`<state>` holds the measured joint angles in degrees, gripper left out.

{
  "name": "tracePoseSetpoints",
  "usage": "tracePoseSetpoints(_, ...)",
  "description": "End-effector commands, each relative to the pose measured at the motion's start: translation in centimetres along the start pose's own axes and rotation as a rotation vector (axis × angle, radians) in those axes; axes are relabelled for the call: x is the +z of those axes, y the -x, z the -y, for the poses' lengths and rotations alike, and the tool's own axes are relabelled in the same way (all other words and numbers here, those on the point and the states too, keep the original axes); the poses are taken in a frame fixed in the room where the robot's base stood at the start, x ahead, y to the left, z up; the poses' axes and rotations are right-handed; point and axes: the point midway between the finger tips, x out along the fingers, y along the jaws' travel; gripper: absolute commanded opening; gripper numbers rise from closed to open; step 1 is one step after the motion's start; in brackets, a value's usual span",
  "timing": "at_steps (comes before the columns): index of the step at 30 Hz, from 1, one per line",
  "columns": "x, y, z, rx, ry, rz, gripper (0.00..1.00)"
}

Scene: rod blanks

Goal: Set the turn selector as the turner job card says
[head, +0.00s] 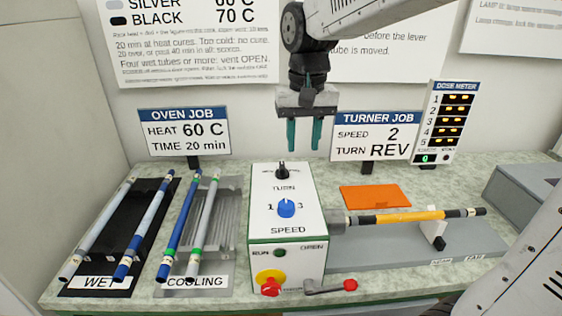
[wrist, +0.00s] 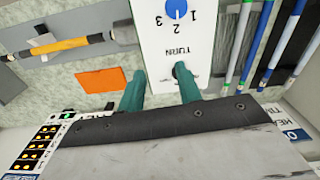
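The turner job card (head: 376,136) reads SPEED 2, TURN REV. The turn selector (head: 282,171) is a small black knob above the word TURN, on the upper part of the white control box (head: 256,232). Its side labels are too small to read, and I cannot tell its setting. My gripper (head: 304,148) hangs above and slightly right of the selector, fingers pointing down, apart and empty. In the wrist view my gripper (wrist: 160,90) also shows with its two teal fingers spread; the selector (wrist: 179,68) is near the tip of the right finger, which partly hides it.
The blue speed knob (head: 286,208) sits below the selector, and a red-and-yellow switch (head: 270,282) lower on the front. A rod with an orange middle (head: 408,216) lies in the turner at right. Racks with rods stand at left. An orange plate (head: 375,197) lies behind the turner.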

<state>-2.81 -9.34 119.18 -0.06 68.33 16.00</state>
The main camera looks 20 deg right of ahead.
Motion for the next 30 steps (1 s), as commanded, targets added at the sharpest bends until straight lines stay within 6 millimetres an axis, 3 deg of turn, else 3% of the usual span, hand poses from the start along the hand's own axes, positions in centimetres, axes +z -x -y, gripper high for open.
tracePoseSetpoints(1,-2.0,-0.6,0.8,0.003,-0.017,0.012,0.35)
tracePoseSetpoints(3,-4.1,-1.2,1.6,0.005,-0.042,0.020,0.35)
tracePoseSetpoints(9,-7.4,-2.5,3.0,0.009,-0.080,0.030,0.35)
tracePoseSetpoints(14,-7.8,-3.9,3.2,0.010,-0.086,0.033,0.35)
tracePoseSetpoints(24,-7.5,-9.1,3.1,0.010,-0.085,0.033,0.35)
tracePoseSetpoints(30,-7.5,-10.3,3.1,0.009,-0.085,0.031,0.35)
